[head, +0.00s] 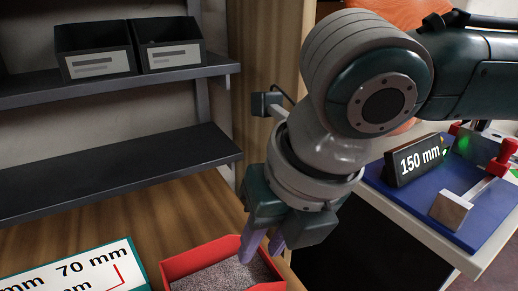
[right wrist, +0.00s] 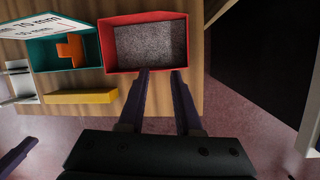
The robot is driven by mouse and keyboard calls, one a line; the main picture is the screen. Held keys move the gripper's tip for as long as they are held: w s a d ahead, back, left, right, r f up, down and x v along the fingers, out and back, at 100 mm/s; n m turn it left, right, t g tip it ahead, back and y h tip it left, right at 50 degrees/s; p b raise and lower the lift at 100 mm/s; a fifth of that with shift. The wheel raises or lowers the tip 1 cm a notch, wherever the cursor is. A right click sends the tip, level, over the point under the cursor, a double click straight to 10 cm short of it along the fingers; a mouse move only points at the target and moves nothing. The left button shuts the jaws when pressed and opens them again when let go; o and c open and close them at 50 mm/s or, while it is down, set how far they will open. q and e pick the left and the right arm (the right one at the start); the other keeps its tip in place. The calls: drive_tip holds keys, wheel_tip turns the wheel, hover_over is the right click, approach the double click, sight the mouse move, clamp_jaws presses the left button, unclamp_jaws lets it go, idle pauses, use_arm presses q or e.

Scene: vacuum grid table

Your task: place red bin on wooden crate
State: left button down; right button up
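The red bin (head: 195,262) sits on the wood-grain table at the bottom of the head view, with speckled grey material inside. It also shows in the right wrist view (right wrist: 104,46). My right gripper (head: 264,246) points down at the bin's right end in the head view. In the right wrist view its two purple fingers (right wrist: 161,73) are apart, with their tips at the bin's near edge. I cannot tell whether they touch it. A dark purple finger-like part, apparently my left gripper (right wrist: 17,156), shows at the lower left there. I cannot make out a wooden crate.
A teal bin (right wrist: 63,50) holding an orange piece and a yellow bar (right wrist: 80,97) lie left of the red bin. Two black bins (head: 95,50) stand on a dark shelf (head: 110,160). A blue board (head: 465,215) with a "150 mm" sign (head: 416,160) is on the right.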

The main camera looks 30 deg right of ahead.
drive_tip(key=s+a+m+t+y, duration=0.1)
drive_tip(key=s+a+m+y, duration=0.2)
drive_tip(key=m, duration=0.5)
drive_tip(key=s+a+m, duration=0.3)
drive_tip(key=a+m, duration=0.2)
drive_tip(key=m, duration=0.3)
drive_tip(key=s+d+f+m+h, duration=0.1)
drive_tip(key=s+d+m+h, duration=0.1)
drive_tip(key=s+d+m, duration=0.2)
drive_tip(key=s+d+f+m+g+h, duration=0.1)
drive_tip(key=s+d+f+m+h, duration=0.1)
drive_tip(key=s+d+m, duration=0.3)
drive_tip(key=d+m, duration=0.4)
drive_tip(key=m, duration=0.3)
drive_tip(key=shift+m, duration=0.3)
drive_tip(key=shift+d, duration=0.1)
wheel_tip(320, 180, up, 67)
drive_tip(key=p, duration=6.6)
drive_tip(key=shift+p, duration=0.4)
drive_tip(key=shift+f, duration=0.1)
